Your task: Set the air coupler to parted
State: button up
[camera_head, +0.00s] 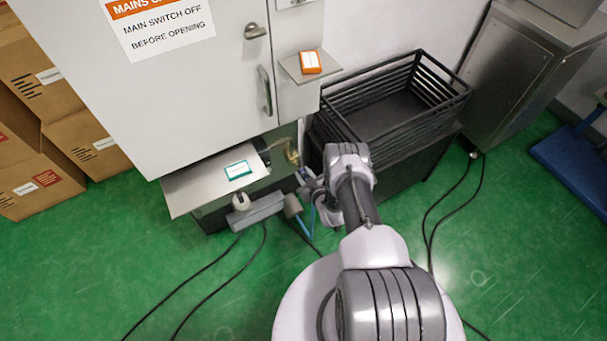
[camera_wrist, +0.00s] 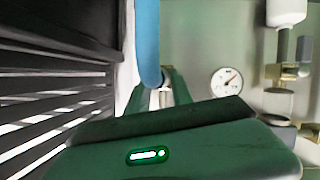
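In the wrist view a thick blue hose (camera_wrist: 148,42) hangs down from the top edge. Its lower end meets a small pale metal fitting (camera_wrist: 161,97), which may be part of the air coupler. The two fingers of my gripper (camera_wrist: 163,88) stand on either side of this spot. Whether they touch the fitting cannot be told. The gripper's body hides what lies below. In the head view a piece of blue hose (camera_head: 308,222) shows beside my wrist, low in front of the cabinet. My arm hides most of the coupler area there.
A round gauge (camera_wrist: 226,81) and brass fittings (camera_wrist: 289,72) are right of the fingers. A black slatted crate (camera_head: 440,113) stands close right of my wrist. A grey cabinet (camera_head: 200,85) with a shelf (camera_head: 190,190) is left. Black cables (camera_head: 205,262) cross the green floor.

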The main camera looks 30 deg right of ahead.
jog(key=o, duration=0.4)
jog(key=shift+f, duration=0.15)
jog(key=shift+o, duration=0.2)
jog(key=d+p+v, duration=0.1)
jog(key=p+v, duration=0.6)
jog(key=v, duration=1)
jog(key=shift+s+a, duration=0.25)
jog(key=shift+a, duration=0.25)
